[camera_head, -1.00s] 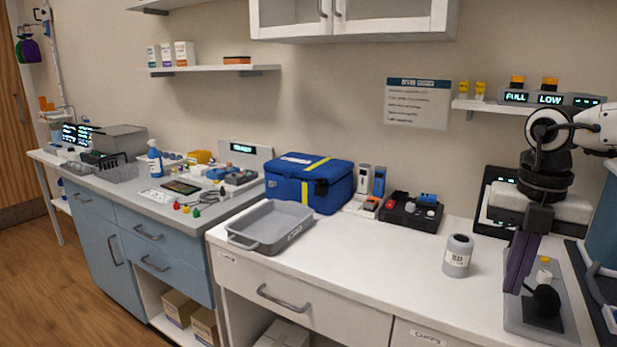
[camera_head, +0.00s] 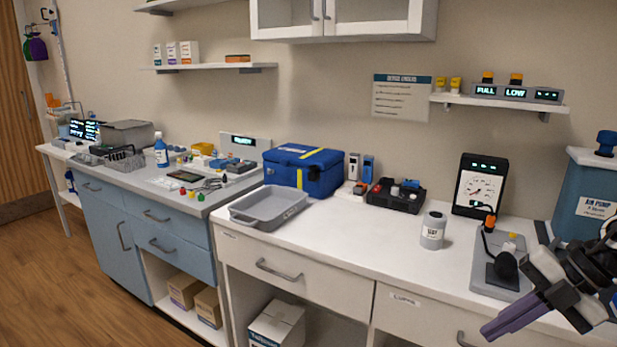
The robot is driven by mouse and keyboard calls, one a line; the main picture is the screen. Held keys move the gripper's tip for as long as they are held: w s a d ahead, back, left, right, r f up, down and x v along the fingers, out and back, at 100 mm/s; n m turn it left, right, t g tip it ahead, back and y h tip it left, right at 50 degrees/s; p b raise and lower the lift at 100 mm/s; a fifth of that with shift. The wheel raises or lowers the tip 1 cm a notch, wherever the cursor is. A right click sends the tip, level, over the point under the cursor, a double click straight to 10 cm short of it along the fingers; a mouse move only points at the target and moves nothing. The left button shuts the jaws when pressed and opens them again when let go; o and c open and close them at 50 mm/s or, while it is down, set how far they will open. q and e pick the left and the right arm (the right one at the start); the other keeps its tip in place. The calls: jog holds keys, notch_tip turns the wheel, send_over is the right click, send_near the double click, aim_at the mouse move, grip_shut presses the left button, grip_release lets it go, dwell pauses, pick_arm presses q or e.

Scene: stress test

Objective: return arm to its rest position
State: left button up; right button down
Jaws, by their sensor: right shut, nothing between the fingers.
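My right gripper (camera_head: 502,328) is at the lower right, in front of the white counter's front edge. Its dark purple fingers are shut with nothing between them and point to the lower left. My right arm comes in from the right edge. My left gripper is not in view. Behind my right gripper, a grey plate (camera_head: 486,277) carries a black knob-like part (camera_head: 503,266) and an upright cable with an orange tip (camera_head: 490,221). The gripper looks apart from them.
A grey canister (camera_head: 433,231) stands near the gauge display (camera_head: 481,186). A blue air pump box (camera_head: 583,205) stands at the right. A grey tray (camera_head: 268,208), blue case (camera_head: 303,170) and black organiser (camera_head: 396,196) sit further left. The counter's front middle is clear.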

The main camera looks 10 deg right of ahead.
jog(key=s+a+f+m+t+h, duration=0.1)
jog(key=s+a+f+m+t, duration=0.15)
jog(key=f+m+t, duration=0.55)
jog(key=s+a+f+m+t+h, duration=0.1)
jog(key=s+f+m, duration=0.3)
jog(key=f+m, duration=0.55)
jog(key=s+a+f+m+g, duration=0.1)
jog(key=s+a+f+m, duration=0.1)
jog(key=a, duration=0.4)
jog(key=s+a+f+m+g+h, duration=0.1)
jog(key=s+a+f, duration=0.3)
jog(key=a+f, duration=0.2)
jog(key=s+a+f+m+g, duration=0.1)
jog(key=s+a+f, duration=0.3)
jog(key=a, duration=0.4)
jog(key=shift+f+m+g+h, duration=0.3)
jog(key=shift+f+m, duration=0.15)
jog(key=shift+m, duration=0.4)
